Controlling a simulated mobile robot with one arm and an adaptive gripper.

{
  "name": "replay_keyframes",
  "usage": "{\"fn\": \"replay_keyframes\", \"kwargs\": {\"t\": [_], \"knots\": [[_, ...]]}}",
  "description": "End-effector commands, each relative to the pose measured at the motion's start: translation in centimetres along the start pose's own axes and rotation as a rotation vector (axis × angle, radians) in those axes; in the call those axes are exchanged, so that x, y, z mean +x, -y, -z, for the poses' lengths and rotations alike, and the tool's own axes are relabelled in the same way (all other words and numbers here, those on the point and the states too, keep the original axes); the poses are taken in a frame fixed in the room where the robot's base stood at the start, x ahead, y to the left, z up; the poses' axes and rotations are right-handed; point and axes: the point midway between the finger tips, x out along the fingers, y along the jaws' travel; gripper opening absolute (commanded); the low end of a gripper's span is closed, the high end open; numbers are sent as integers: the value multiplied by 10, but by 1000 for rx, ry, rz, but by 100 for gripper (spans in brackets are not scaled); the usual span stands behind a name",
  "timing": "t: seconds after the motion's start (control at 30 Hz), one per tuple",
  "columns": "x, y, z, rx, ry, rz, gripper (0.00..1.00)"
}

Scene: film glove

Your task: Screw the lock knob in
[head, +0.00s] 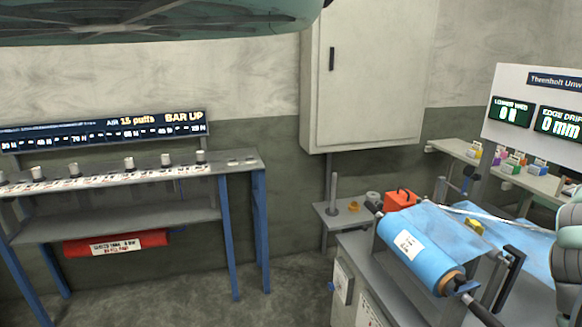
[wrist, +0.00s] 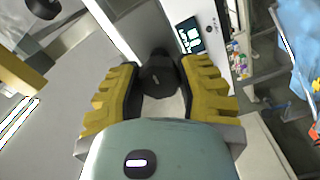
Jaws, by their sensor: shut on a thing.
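In the wrist view my gripper (wrist: 162,72) has its two ridged yellow fingers closed around a dark, round knob (wrist: 160,80), which looks like the lock knob. Its far end and any thread are hidden or too dark to make out. A pale grey surface lies behind it. In the head view part of my arm shows at the right edge, and the fingers and the held knob are out of sight there. A blue film roll (head: 408,246) lies on a grey machine at the lower right, with a dark shaft (head: 482,311) sticking out of its near end.
A small dark display (wrist: 188,36) is just beyond the gripper. A red-orange box (head: 401,200) and a shelf with an upright post (head: 334,192) stand behind the roll. A blue-legged bench (head: 225,240) is at the left, with open floor between.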

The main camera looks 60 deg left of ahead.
Motion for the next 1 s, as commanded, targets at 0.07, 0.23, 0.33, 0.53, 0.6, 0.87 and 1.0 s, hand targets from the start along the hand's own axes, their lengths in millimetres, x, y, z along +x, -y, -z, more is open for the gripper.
{"fn": "replay_keyframes", "kwargs": {"t": [0.07, 0.23, 0.33, 0.53, 0.6, 0.87, 1.0], "knots": [[0, 7, -2, 77, -3, -1, 0], [0, 7, -2, 239, -4, -1, 0], [0, 6, -2, 335, -5, -2, 0], [0, 6, -2, 524, -4, -1, 0], [0, 6, -2, 591, -6, -2, 0], [-1, 5, -2, 836, -6, 0, 0], [0, 5, -2, 969, -4, 1, 0]]}}
